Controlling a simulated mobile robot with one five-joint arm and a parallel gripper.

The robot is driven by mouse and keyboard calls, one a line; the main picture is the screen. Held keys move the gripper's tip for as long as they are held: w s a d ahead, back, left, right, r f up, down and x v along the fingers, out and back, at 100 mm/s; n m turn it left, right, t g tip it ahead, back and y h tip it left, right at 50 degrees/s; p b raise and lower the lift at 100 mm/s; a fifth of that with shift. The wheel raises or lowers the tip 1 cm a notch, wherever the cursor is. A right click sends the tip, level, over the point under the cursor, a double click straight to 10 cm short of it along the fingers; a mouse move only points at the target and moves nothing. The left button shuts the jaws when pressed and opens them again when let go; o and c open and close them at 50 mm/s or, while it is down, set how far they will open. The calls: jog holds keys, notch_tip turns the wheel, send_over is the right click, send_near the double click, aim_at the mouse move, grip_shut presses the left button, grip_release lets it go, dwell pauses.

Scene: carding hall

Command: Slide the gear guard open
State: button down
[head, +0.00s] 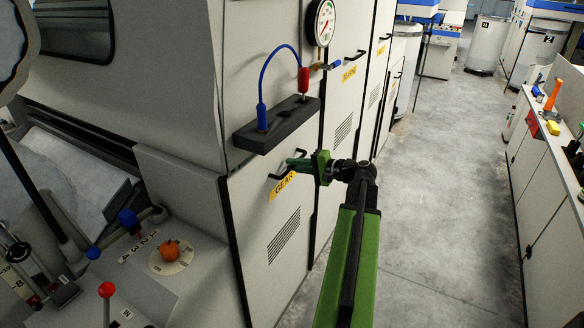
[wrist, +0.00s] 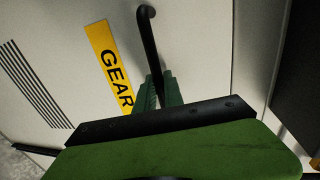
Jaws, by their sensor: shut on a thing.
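The gear guard (head: 262,235) is a pale grey panel with a slotted vent and a yellow GEAR label (head: 283,186); the label also shows in the wrist view (wrist: 107,66). Its black bar handle (head: 277,170) stands near the panel's top. My green gripper (head: 300,163) is at this handle in the head view. In the wrist view, the fingers (wrist: 160,92) are shut around the black handle (wrist: 149,42), whose far end shows beyond them. The handle's near part is hidden behind my gripper.
A dark shelf (head: 277,124) with a blue and a red plug and a blue cable juts out just above the handle. A pressure gauge (head: 321,22) is higher up. A bench (head: 550,160) with tools lines the right side. The grey floor aisle (head: 440,180) between is clear.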

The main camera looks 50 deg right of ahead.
notch_tip(320, 180, down, 47)
jog(key=d+b, duration=0.1)
jog(key=b, duration=4.5)
jog(key=c, duration=1.5)
grip_release()
jog(key=shift+o, duration=0.2)
jog(key=shift+a, duration=0.1)
jog(key=p+v, duration=0.3)
jog(key=v, duration=1.4)
jog(key=shift+s+p, duration=0.3)
jog(key=shift+p, duration=0.05)
